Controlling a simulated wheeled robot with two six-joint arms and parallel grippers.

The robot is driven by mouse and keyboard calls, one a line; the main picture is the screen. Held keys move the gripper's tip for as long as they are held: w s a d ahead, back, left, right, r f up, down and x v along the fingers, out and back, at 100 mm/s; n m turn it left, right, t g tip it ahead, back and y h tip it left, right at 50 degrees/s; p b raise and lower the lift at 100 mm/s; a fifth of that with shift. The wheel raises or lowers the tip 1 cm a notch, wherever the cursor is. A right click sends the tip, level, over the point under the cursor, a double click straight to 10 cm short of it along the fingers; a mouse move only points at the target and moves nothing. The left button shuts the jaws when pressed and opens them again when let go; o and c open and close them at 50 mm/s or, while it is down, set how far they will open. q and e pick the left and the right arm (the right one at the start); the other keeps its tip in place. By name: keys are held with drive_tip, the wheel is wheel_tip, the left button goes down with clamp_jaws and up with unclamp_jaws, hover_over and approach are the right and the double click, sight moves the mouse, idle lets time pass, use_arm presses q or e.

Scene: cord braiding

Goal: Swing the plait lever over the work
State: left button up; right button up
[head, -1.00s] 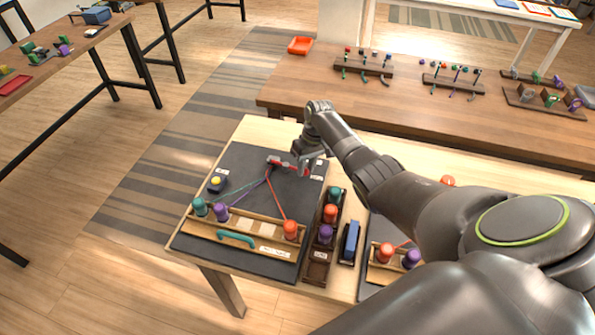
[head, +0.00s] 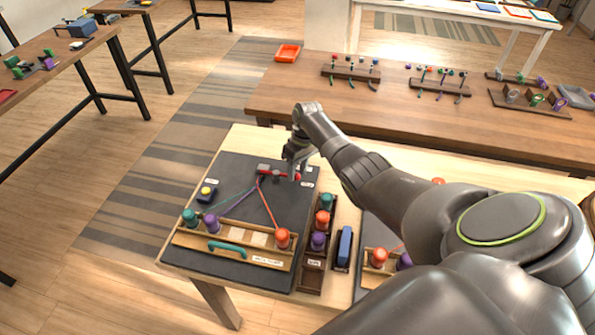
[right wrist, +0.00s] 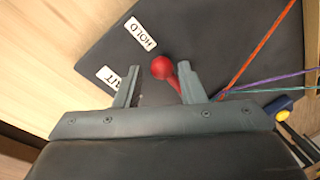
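The plait lever is a red arm (head: 283,173) lying across the upper part of the dark board (head: 238,172). In the right wrist view its red ball knob (right wrist: 161,67) sits between my right gripper's (right wrist: 160,72) fingertips, with space visible on both sides. My right gripper (head: 294,176) is open, low over the lever's right end in the head view. White labels lie by the knob; one reads HOLD (right wrist: 140,34). Orange, purple and teal cords meet at the lever's left part. They run to teal (head: 190,217), purple (head: 212,224) and orange (head: 282,238) bobbins. My left gripper is out of view.
A dark block with a yellow button (head: 206,191) stands on the board's left. A wooden rack (head: 316,252) of bobbins and a blue block (head: 344,246) stand to the right. A second board lies partly behind my right arm. Another table (head: 400,115) stands behind.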

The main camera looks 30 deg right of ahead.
drive_tip(key=shift+o, duration=0.5)
drive_tip(key=shift+f, duration=0.1)
drive_tip(key=shift+s, duration=0.1)
drive_tip(key=d+r+b, duration=0.1)
drive_tip(key=d+r, duration=0.2)
drive_tip(key=r, duration=1.4)
drive_tip(key=shift+w+b, duration=0.35)
drive_tip(key=shift+d, duration=0.1)
